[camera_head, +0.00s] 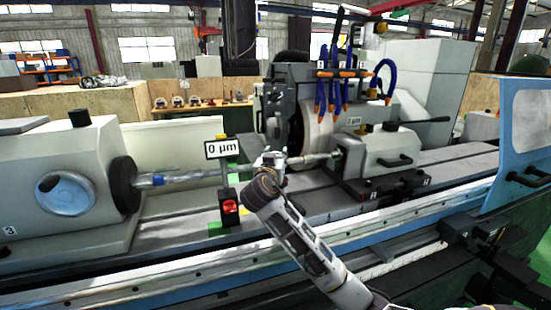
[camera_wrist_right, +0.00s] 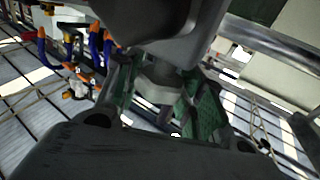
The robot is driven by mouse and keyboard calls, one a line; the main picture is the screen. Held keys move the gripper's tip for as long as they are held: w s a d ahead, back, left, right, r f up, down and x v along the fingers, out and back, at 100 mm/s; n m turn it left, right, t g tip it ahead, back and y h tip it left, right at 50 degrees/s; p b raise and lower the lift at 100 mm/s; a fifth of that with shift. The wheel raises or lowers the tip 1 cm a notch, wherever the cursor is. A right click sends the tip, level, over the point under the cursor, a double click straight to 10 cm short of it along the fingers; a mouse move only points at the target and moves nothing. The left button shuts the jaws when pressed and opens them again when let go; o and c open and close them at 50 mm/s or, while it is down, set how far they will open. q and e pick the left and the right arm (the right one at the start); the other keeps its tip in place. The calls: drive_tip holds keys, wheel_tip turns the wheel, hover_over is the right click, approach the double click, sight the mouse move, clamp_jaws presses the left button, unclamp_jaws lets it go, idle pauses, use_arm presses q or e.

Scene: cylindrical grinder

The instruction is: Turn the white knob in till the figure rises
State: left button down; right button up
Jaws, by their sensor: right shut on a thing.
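The display sign (camera_head: 223,149) stands on the machine bed and reads 0 µm. Below it is a black block with a red button (camera_head: 230,207). My right gripper (camera_head: 269,162) reaches up from the bottom of the head view to just right of the sign, in front of the grinding wheel. It is shut on a small pale part, taken to be the white knob, which its fingers mostly hide. In the right wrist view, the green-padded fingers (camera_wrist_right: 162,100) stand either side of a grey part; the knob's colour and turn cannot be told there. My left gripper is not in view.
The workhead (camera_head: 60,180) stands at left, with a shaft (camera_head: 190,176) running right from its chuck. The grinding wheel (camera_head: 318,125) and blue coolant hoses (camera_head: 333,92) stand behind my gripper. The tailstock (camera_head: 385,150) is to its right. The bed rail (camera_head: 180,277) runs along the front.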

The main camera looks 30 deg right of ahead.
drive_tip(key=o, duration=0.8)
drive_tip(key=shift+c, duration=0.2)
drive_tip(key=shift+o, duration=1.3)
drive_tip(key=shift+s+a, duration=0.15)
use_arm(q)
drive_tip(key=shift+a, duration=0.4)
use_arm(e)
drive_tip(key=v, duration=1.1)
drive_tip(key=shift+s+a, duration=0.2)
drive_tip(key=shift+s, duration=0.05)
